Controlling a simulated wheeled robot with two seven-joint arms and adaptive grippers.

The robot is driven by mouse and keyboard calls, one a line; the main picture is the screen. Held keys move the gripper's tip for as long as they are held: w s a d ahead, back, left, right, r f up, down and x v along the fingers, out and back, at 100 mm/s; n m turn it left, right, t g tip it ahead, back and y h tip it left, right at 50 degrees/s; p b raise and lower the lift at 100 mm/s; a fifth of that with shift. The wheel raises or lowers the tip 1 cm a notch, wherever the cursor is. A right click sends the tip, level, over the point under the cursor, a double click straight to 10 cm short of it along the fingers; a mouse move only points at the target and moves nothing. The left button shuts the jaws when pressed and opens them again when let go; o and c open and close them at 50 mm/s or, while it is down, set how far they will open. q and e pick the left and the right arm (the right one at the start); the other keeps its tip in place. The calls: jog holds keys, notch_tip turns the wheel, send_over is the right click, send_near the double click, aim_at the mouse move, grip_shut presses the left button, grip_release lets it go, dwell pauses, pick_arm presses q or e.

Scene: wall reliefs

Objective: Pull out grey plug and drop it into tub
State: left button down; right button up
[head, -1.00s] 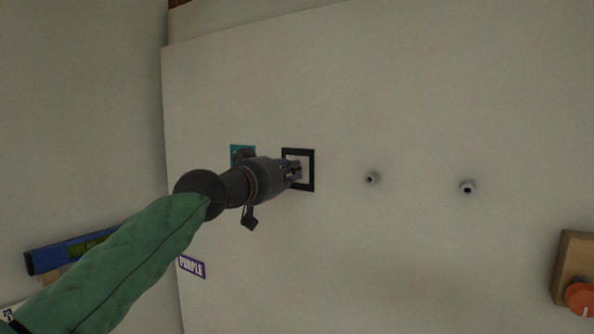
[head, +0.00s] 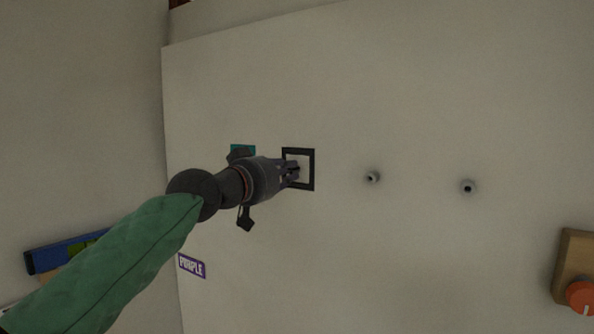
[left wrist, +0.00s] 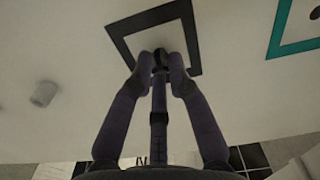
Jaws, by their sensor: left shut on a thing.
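My left gripper (head: 294,171) is in front of the black square frame (head: 312,171) on the pale wall panel. In the left wrist view its fingertips (left wrist: 161,74) are shut on a small dark grey piece, the plug (left wrist: 160,58), inside the black frame (left wrist: 193,35). The fingers hide most of the plug, and I cannot tell whether it still touches the panel. My right gripper is not in view. No tub shows.
Two light grey pegs, a nearer one (head: 373,177) and a farther one (head: 468,187), stick out of the panel to the right. A teal frame (head: 242,149) is partly behind my gripper. A purple label (head: 192,266), a blue box (head: 66,251) and an orange knob (head: 582,297) sit lower.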

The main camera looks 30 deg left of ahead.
pick_arm(q)
jog(key=shift+s+f, duration=0.1)
jog(key=shift+s, duration=0.6)
jog(key=shift+s+a+b, duration=0.1)
jog(key=shift+s+b, duration=0.1)
jog(key=shift+b, duration=0.1)
dwell(0.5)
jog(key=shift+s+a+b, duration=0.15)
jog(key=shift+s+b, duration=0.45)
jog(key=shift+s, duration=1.4)
